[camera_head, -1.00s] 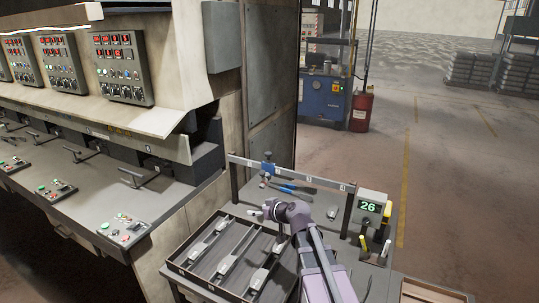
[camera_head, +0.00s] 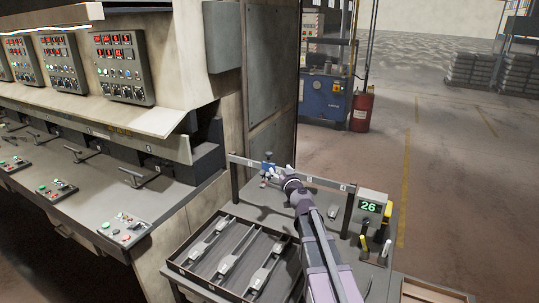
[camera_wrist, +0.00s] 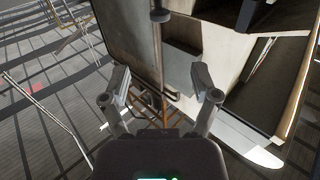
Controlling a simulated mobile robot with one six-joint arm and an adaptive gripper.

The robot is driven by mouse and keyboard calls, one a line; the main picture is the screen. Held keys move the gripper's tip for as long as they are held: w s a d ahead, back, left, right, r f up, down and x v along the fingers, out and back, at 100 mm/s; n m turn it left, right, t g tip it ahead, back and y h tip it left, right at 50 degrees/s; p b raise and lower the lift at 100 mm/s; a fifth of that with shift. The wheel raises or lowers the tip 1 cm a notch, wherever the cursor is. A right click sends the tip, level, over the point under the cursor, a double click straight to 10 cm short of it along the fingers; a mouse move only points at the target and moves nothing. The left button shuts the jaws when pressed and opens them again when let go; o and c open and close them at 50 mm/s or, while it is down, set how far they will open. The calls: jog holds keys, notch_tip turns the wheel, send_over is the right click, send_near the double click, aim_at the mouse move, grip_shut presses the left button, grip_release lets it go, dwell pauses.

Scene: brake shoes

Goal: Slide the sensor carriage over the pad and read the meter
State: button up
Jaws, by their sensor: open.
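The blue sensor carriage (camera_head: 266,167) sits on the rail (camera_head: 320,180) near its left end, partly covered by my gripper. My gripper (camera_head: 271,177) is at the carriage in the head view; I cannot tell whether it touches. In the wrist view my gripper (camera_wrist: 164,80) is open with nothing between its fingers. A dark round knob on a thin rod shows beyond the fingertips in the wrist view. The meter (camera_head: 369,207) at the rail's right end reads 26 in green digits.
A tray (camera_head: 178,261) with several grey brake-shoe parts stands at the front left of the bench. Yellow-and-dark handled tools (camera_head: 386,247) stand below the meter at right. The large press machine (camera_head: 95,165) borders the bench at left.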

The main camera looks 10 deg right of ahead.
aim_at(270, 155)
jog(key=shift+w, duration=0.15)
jog(key=w, duration=0.4)
jog(key=w+a, duration=0.1)
jog(key=w, duration=0.4)
jog(key=w+a, duration=0.1)
jog(key=w, duration=0.3)
jog(key=shift+w+a, duration=0.1)
jog(key=shift+w, duration=0.1)
grip_shut()
